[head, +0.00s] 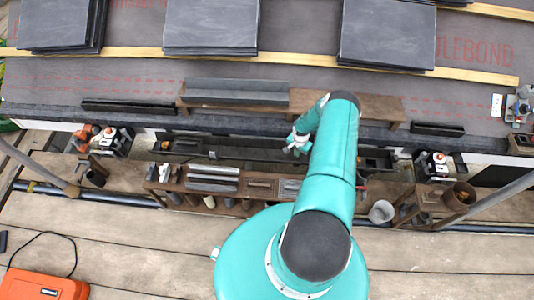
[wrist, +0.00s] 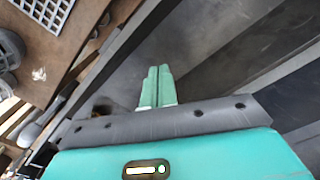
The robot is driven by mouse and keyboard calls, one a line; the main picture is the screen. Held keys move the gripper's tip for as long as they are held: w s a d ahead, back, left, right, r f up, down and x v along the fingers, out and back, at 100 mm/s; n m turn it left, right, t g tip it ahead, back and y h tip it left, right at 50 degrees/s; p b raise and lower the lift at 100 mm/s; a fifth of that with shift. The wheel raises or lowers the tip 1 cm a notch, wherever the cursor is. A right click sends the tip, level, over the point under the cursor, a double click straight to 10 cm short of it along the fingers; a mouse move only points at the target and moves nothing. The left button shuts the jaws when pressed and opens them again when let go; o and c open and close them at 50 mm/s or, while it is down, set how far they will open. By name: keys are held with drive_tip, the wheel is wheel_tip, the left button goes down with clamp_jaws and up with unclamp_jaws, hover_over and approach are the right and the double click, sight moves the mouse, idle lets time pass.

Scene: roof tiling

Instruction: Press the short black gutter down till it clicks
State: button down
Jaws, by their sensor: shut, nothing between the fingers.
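A black gutter (head: 245,152) runs along the eave below the roof edge in the head view, partly hidden behind my arm. Whether this is one short piece or several joined ones, I cannot tell. My gripper (head: 297,143) is over this gutter line, pointing down to the left. In the wrist view the two pale green fingers (wrist: 158,86) are together with nothing between them. Dark grey surfaces (wrist: 210,55) with long straight edges lie beyond the fingertips. Whether the fingertips touch the gutter, I cannot tell.
Stacks of slates (head: 210,25) lie on the roof membrane. A wooden shelf (head: 350,106) carries grey lengths (head: 236,92). A lower bench (head: 258,186) holds tools and parts. A bucket (head: 382,212) and an orange case (head: 44,287) stand on the planks.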

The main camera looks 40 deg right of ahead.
drive_tip(key=shift+f, duration=0.85)
idle(1.0)
idle(0.3)
wheel_tip(320, 180, up, 9)
idle(1.1)
idle(0.3)
